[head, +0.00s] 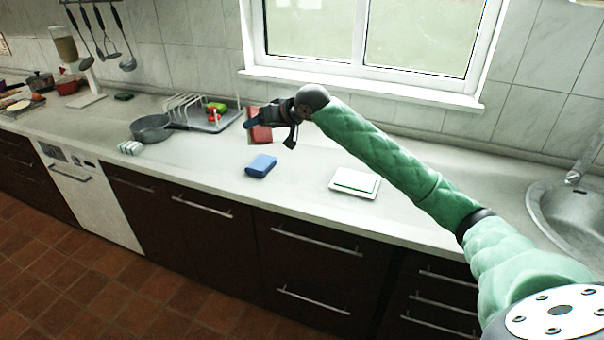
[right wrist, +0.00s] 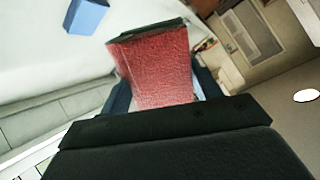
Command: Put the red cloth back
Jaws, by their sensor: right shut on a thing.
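The red cloth (head: 260,132) is in the head view near the middle of the counter, partly covered by my right gripper (head: 272,117). My right gripper is shut on it. In the right wrist view the red cloth (right wrist: 155,65) stands out beyond the fingers as a flat slab with a dark far edge. I cannot tell whether it touches the counter. My left gripper is not in view.
A blue cloth or sponge (head: 261,166) lies just in front. A white tray with a green edge (head: 354,182) lies to the right. A drying rack (head: 193,113) and a grey pan (head: 151,128) stand left. The sink (head: 570,215) is at far right.

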